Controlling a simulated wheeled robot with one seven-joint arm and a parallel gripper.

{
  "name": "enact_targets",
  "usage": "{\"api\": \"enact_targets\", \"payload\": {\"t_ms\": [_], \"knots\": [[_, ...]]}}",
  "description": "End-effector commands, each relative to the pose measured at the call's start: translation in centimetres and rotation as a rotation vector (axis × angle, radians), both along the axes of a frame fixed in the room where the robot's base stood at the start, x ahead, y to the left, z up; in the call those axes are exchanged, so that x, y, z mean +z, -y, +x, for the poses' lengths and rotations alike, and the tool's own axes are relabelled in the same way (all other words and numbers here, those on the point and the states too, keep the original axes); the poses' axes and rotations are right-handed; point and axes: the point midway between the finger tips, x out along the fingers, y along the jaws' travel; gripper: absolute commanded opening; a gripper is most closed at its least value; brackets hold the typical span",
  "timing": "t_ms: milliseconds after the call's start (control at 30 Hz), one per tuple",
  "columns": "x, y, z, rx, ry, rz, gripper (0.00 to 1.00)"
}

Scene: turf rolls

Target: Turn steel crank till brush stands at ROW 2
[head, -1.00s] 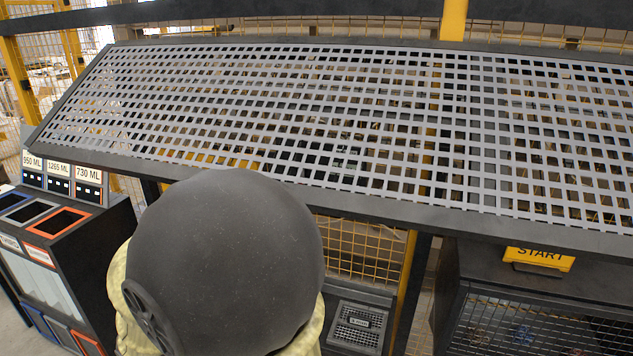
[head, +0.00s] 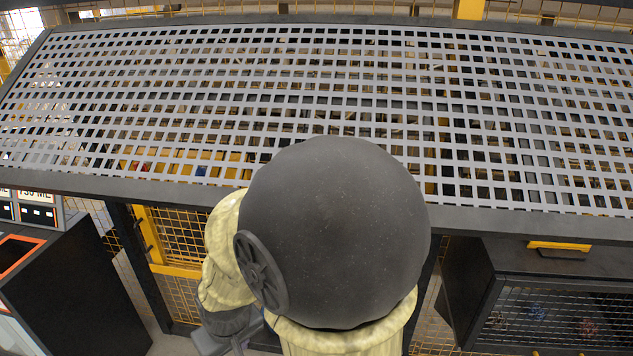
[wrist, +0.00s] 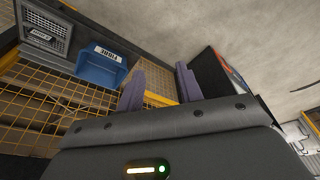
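The steel crank, the brush and any ROW 2 mark are not visible in these frames. My gripper (wrist: 160,88) shows in the wrist view with its two purple fingers apart and nothing between them. In the head view my arm's large dark rounded joint fills the middle and hides part of what lies behind it. The fingers cannot be made out in the head view.
A grey perforated panel (head: 90,100) in a dark frame spans the head view. A black cabinet with an orange-rimmed opening (head: 15,250) stands at left, a dark mesh-fronted cabinet (head: 560,315) at right. The wrist view shows a blue bin (wrist: 100,68) and a grey crate (wrist: 45,32).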

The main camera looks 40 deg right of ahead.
Motion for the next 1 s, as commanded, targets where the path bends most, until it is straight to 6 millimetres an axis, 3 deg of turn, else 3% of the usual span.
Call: {"api": "enact_targets", "payload": {"t_ms": [400,500,567,667,767,867,1000], "knots": [[0.0,0.0,0.0,0.0,0.0,0.0,0.36],[-0.1,0.0,0.2,-0.003,0.006,0.002,0.5],[-0.5,0.2,0.8,-0.012,0.023,0.005,0.5],[-1.6,1.2,2.9,-0.057,0.092,0.012,0.5],[-3.1,3.1,6.7,-0.13,0.216,0.007,0.5],[-4.3,6.6,11.3,-0.225,0.387,-0.037,0.5],[-4.3,13.2,16.5,-0.365,0.643,-0.176,0.5]]}}
